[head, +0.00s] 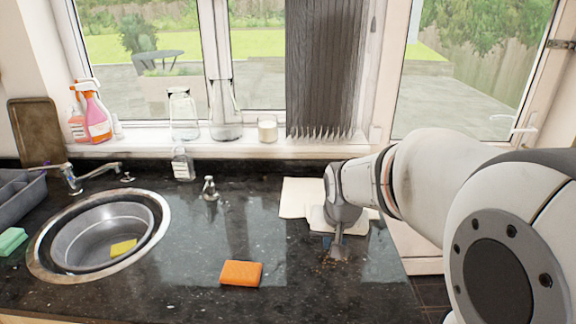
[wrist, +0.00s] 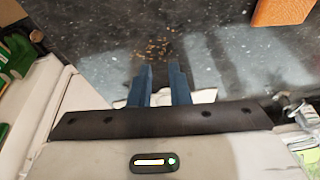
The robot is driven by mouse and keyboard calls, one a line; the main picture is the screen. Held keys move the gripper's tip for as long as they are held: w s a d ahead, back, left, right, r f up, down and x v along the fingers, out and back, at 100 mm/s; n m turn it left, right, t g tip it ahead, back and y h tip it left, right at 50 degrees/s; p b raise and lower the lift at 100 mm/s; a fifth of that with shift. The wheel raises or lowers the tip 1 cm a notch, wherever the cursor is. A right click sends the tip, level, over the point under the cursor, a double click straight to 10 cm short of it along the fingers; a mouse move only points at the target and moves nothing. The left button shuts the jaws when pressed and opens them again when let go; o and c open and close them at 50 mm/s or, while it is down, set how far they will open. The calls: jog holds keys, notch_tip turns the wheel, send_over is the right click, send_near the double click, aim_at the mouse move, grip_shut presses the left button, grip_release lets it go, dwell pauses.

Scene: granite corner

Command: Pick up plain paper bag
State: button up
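A plain pale paper bag (head: 297,197) lies flat on the dark granite counter, towards its right back part in the head view. My arm and wrist hide part of it. In the wrist view a pale edge, probably the bag (wrist: 207,96), shows just behind and beside the fingers. My gripper (head: 337,252) points down over the counter, in front of the bag in the head view. In the wrist view its two blue fingers (wrist: 160,70) stand a little apart with dark counter between them and nothing held. Whether a finger touches the bag cannot be told.
Brown crumbs (wrist: 157,50) lie just past the fingertips. An orange sponge (head: 241,273) lies on the counter to the left. A round sink (head: 58,268) and tap (head: 72,180) are farther left. A soap dispenser (head: 209,188) stands behind. The middle counter is clear.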

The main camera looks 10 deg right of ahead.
jog(key=w+d+f+m+t+p, duration=0.1)
jog(key=w+d+f+m+p, duration=0.2)
jog(key=w+d, duration=0.35)
jog(key=w+d+f+m+p, duration=0.2)
jog(key=w+d, duration=0.1)
jog(key=w, duration=0.7)
jog(key=shift+h, duration=0.4)
jog(key=shift+w+p+x, duration=0.15)
jog(key=shift+p+x, duration=0.5)
jog(key=shift+x, duration=1.45)
jog(key=shift+w+p+x, duration=0.1)
jog(key=shift+p+x, duration=0.55)
jog(key=shift+x, duration=1.5)
jog(key=shift+a+r, duration=0.1)
grip_shut()
